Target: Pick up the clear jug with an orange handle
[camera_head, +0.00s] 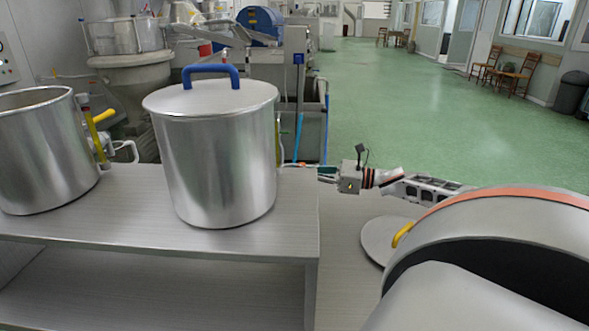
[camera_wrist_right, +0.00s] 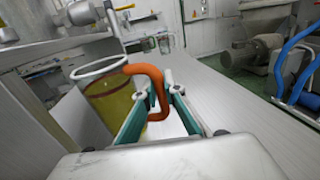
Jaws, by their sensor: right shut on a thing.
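The clear jug (camera_wrist_right: 107,98) with an orange handle (camera_wrist_right: 156,82) is at the left of the right wrist view. It has a pale round rim and looks yellow-green through its wall. My right gripper (camera_wrist_right: 160,92) has its teal fingers on either side of the orange handle and is shut on it. In the head view my right gripper (camera_head: 318,172) reaches in from the right, just beyond the large lidded pot. The jug's body is hidden behind that pot there. I cannot tell whether the jug touches the surface under it. My left gripper is not in view.
A large metal pot (camera_head: 215,160) with a blue-handled lid stands on the metal shelf unit (camera_head: 130,215). An open pot (camera_head: 40,155) stands at left. A lid with a yellow handle (camera_head: 378,240) lies lower right. Green floor (camera_head: 430,130) is open beyond.

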